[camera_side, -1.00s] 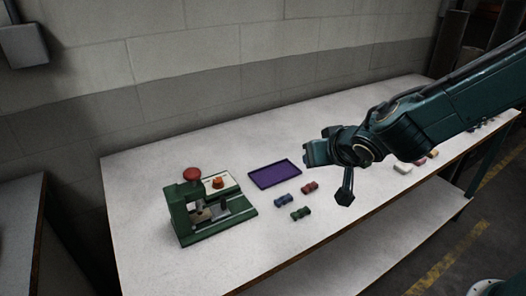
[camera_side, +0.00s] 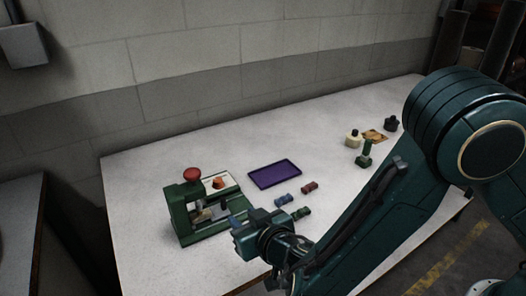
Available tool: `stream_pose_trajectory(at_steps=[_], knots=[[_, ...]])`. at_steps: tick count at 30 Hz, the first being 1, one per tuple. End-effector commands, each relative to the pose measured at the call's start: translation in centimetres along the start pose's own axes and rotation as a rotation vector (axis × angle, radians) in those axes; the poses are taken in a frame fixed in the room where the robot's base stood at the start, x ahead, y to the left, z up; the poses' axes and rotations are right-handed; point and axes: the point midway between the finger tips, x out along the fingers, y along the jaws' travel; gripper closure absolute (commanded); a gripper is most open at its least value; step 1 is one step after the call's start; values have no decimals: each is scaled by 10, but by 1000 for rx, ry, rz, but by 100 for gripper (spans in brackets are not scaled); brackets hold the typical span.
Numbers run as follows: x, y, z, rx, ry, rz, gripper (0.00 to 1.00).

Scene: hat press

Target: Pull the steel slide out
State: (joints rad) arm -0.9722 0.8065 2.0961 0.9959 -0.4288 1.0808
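The green hat press (camera_side: 183,212) stands at the left end of the table, with a red knob (camera_side: 191,174) on top. Its slide (camera_side: 219,182), a pale plate with a small orange-red piece (camera_side: 218,183) on it, shows at the press's right back side. My gripper (camera_side: 240,234) is at the front right of the press, close to its base. I cannot tell if it touches the press. The fingers are small and dark here, and their opening is not clear.
A purple tray (camera_side: 254,183) lies behind and right of my gripper. Blue (camera_side: 283,200), red (camera_side: 310,187) and green (camera_side: 301,213) small pieces lie near it. Farther right stand a cream pot (camera_side: 352,138), a green stand (camera_side: 365,154) and a dark pot (camera_side: 391,123).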

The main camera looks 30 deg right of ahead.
Motion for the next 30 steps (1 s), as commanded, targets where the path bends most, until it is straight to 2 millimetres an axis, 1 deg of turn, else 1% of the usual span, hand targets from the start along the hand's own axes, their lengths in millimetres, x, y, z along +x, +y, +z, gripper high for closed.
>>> stream_pose_trajectory(at_steps=[8, 13, 17, 30], knots=[[4, 0, 0, 1, 0, 1, 65], [16, 0, 0, 2, -1, 1, 65], [31, 1, 0, 2, 0, 3, 65], [94, 1, 0, 1, -1, 2, 65]])
